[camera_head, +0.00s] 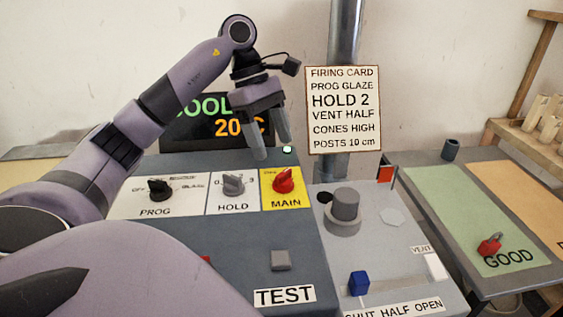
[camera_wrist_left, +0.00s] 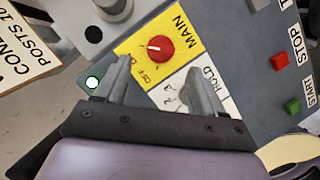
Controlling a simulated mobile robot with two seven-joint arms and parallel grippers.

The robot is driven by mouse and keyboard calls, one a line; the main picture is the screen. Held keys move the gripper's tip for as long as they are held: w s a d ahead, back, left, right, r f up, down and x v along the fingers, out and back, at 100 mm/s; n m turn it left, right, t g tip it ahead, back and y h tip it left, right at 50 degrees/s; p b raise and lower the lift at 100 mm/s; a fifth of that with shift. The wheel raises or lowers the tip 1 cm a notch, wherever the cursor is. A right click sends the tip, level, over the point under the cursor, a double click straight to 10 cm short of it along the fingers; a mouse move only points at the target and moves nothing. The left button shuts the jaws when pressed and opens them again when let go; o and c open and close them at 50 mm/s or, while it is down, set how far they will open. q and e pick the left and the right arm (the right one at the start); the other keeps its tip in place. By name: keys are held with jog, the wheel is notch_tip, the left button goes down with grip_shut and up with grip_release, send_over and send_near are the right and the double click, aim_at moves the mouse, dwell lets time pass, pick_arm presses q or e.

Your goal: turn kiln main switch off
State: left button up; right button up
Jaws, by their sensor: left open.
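The main switch is a red knob (camera_head: 284,181) on a yellow plate (camera_head: 272,203) labelled MAIN, at the right end of the kiln panel's switch row. In the left wrist view the red knob (camera_wrist_left: 160,48) has a small pale mark, and OFF is printed on the yellow plate (camera_wrist_left: 187,37). I cannot tell surely which position the knob points to. My left gripper (camera_head: 272,149) is open and empty, fingers pointing down, above and behind the knob. In the wrist view its fingertips (camera_wrist_left: 158,70) are apart from the knob. My right gripper is not in view.
Left of MAIN are the grey HOLD knob (camera_head: 233,184) and black PROG knob (camera_head: 160,189). A display (camera_head: 215,125) and a lit lamp (camera_head: 287,149) are behind. The firing card (camera_head: 344,109) hangs by a metal pipe (camera_head: 345,30). A grey round plug (camera_head: 345,205) stands to the right.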

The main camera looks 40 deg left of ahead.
aim_at(282, 172)
pick_arm(q)
jog(key=shift+x, duration=3.35)
jog(key=shift+d, duration=0.1)
jog(key=c, duration=1.1)
